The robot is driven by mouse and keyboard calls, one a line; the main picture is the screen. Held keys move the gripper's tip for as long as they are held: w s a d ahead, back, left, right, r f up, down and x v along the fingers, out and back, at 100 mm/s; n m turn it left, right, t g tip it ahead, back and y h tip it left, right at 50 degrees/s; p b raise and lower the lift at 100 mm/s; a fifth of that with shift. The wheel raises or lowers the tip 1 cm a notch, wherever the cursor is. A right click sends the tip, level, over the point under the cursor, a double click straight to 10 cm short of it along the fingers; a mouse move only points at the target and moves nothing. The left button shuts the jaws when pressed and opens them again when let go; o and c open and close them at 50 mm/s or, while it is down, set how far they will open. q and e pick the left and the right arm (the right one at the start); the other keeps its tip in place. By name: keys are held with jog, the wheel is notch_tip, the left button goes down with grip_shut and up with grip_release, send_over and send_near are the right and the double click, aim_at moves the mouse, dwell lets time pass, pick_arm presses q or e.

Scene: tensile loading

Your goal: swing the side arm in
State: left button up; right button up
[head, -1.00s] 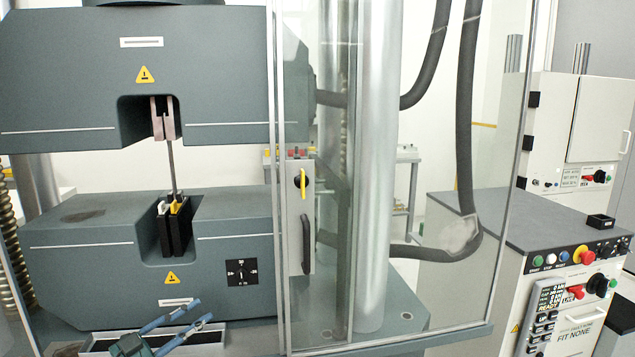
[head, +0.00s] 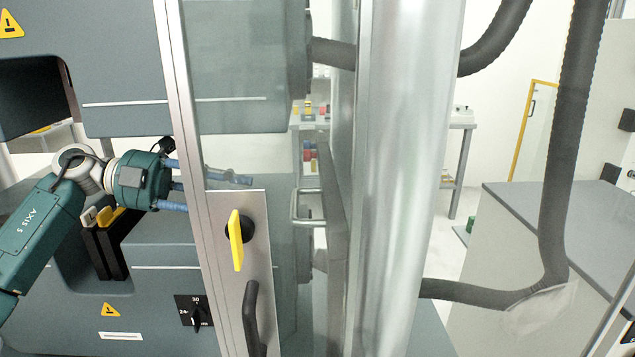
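A metal loop handle (head: 296,208) shows through the glass, beside the dark upright behind it. It may belong to the side arm; I cannot tell for sure. My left gripper (head: 225,178) reaches in from the left at mid-height, teal with blue fingers. Its fingers are spread apart and pass behind the door's metal frame (head: 182,130). The fingertips show faintly through the glass, left of the loop handle and apart from it. They hold nothing that I can see. My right gripper is not in view.
The door panel with a yellow knob (head: 236,240) and dark handle (head: 251,315) stands in front. A thick steel column (head: 410,180) is right of it. The black lower grip (head: 112,262) is below my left wrist. A hose (head: 562,150) hangs at right.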

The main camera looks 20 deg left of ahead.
pick_arm(q)
jog(key=shift+d+r, duration=0.15)
jog(key=shift+w+d+p, duration=0.15)
jog(key=shift+d+p, duration=0.45)
jog(key=shift+d, duration=0.25)
jog(key=d, duration=0.1)
jog(key=d+p, duration=0.1)
jog(key=shift+w+d, duration=0.4)
jog(key=x, duration=0.2)
jog(key=p+x, duration=0.2)
jog(key=x, duration=0.1)
jog(key=shift+w+d+f, duration=0.15)
jog(key=shift+w+f, duration=0.2)
jog(key=shift+f, duration=0.25)
jog(key=shift+c, duration=0.7)
grip_shut()
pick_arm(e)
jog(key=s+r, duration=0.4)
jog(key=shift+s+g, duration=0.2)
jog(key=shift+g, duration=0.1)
